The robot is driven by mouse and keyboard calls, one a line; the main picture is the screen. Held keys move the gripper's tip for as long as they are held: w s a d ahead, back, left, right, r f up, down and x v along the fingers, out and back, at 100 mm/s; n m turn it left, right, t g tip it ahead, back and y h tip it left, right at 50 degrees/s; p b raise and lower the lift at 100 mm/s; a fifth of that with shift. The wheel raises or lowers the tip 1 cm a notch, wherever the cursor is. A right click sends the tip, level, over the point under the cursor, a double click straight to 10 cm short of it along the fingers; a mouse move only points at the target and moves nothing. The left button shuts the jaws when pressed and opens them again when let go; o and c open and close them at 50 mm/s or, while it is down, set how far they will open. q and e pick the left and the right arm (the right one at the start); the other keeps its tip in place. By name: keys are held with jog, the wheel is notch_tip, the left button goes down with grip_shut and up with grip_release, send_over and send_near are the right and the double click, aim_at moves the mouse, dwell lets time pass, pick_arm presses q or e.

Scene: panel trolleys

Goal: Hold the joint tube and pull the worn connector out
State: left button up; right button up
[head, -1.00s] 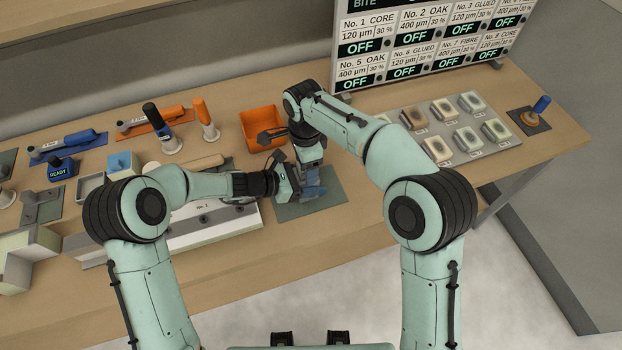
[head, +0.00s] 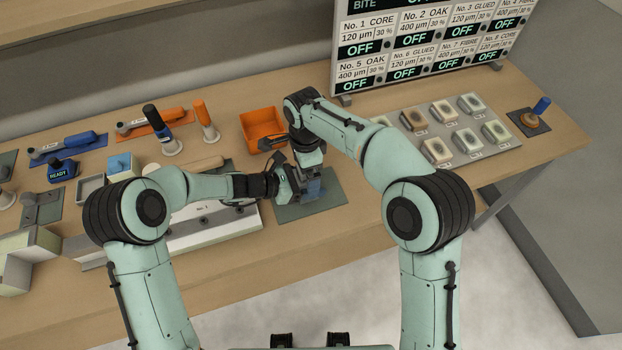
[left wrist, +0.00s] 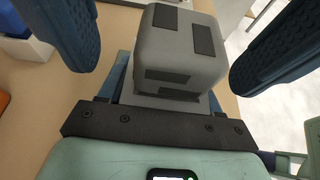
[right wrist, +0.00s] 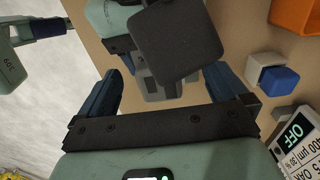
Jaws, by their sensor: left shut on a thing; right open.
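My left gripper (head: 294,186) is shut low over the grey-green mat (head: 285,213). In the left wrist view a grey block with dark patches (left wrist: 172,50) stands in front of it, apparently the joint tube it holds. Large blue finger pads show on both sides of this block. My right gripper (head: 311,180) comes down from above beside the left one. In the right wrist view its blue fingers are open, one on each side of a dark square-topped piece (right wrist: 176,45), apparently the connector end. I cannot see finger contact there. In the head view the grippers mostly hide both parts.
An orange bin (head: 262,124) stands just behind the mat. A grey board with several sample blocks (head: 478,148) lies to the right. Tools and a blue READY device (head: 62,170) stand at left. Bare bench lies right of the mat.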

jog(key=shift+r, duration=0.1)
jog(key=c, duration=0.4)
jog(key=shift+w+d+r, duration=0.1)
jog(key=shift+d+r, duration=0.1)
jog(key=shift+r, duration=0.1)
jog(key=shift+c, duration=1)
jog(key=r+y, duration=0.1)
jog(key=d+r+y, duration=0.1)
jog(key=r, duration=0.1)
jog(key=r+g+y, duration=0.1)
jog(key=r, duration=0.1)
jog(key=shift+w+d, duration=0.25)
jog(key=shift+d, duration=0.05)
jog(key=shift+x, duration=3.35)
jog(key=shift+a, duration=0.15)
jog(key=c, duration=0.8)
jog(key=o, duration=1.4)
